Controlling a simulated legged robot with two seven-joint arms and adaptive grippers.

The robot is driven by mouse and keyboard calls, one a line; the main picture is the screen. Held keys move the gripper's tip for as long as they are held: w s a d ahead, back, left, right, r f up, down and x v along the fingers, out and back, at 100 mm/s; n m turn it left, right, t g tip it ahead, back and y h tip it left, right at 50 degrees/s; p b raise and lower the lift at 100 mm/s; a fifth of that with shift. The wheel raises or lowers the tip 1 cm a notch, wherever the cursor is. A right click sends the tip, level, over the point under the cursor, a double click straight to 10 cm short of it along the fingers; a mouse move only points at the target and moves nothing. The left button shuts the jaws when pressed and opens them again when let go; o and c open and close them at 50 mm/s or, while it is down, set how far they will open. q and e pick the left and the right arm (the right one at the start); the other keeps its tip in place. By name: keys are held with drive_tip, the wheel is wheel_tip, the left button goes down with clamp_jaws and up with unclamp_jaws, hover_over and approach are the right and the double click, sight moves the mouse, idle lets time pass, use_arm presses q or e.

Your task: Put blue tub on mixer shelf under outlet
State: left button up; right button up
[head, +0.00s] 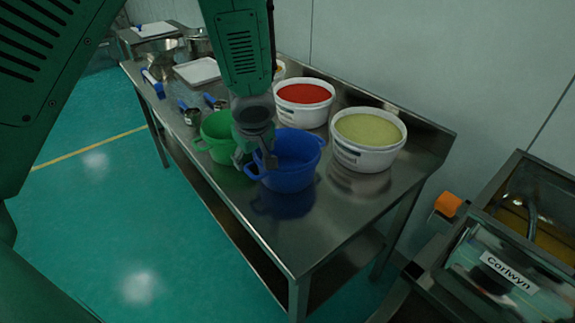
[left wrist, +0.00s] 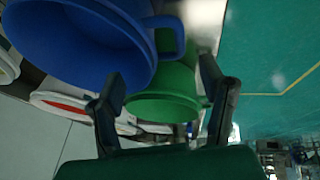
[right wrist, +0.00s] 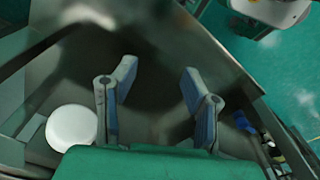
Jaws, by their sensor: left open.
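The blue tub (head: 297,165) stands upright on the steel table, next to a green tub (head: 217,138). My left gripper (head: 256,160) is at the blue tub's left side, close to its handle, and partly covers both tubs. In the left wrist view the blue tub (left wrist: 85,40) fills the upper left, and its handle (left wrist: 178,35) lies just past my open fingers. I cannot tell whether they touch it. My right gripper (right wrist: 157,95) is open and empty above a dull metal surface; it is outside the head view. No shelf or outlet can be clearly made out.
White tubs with red (head: 304,106) and yellow-green (head: 366,140) contents stand behind and right of the blue tub. Scoops and a tray (head: 198,71) lie farther back. A machine labelled Corlwyn (head: 510,272) stands at lower right. The table's (head: 300,235) near end is clear.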

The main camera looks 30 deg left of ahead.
use_arm(q)
hover_over(256, 187)
drive_tip(key=shift+f+b, duration=0.45)
drive_tip(key=shift+f, duration=2.55)
drive_tip(key=shift+s+r, duration=0.1)
drive_tip(key=shift+c, duration=0.3)
clamp_jaws()
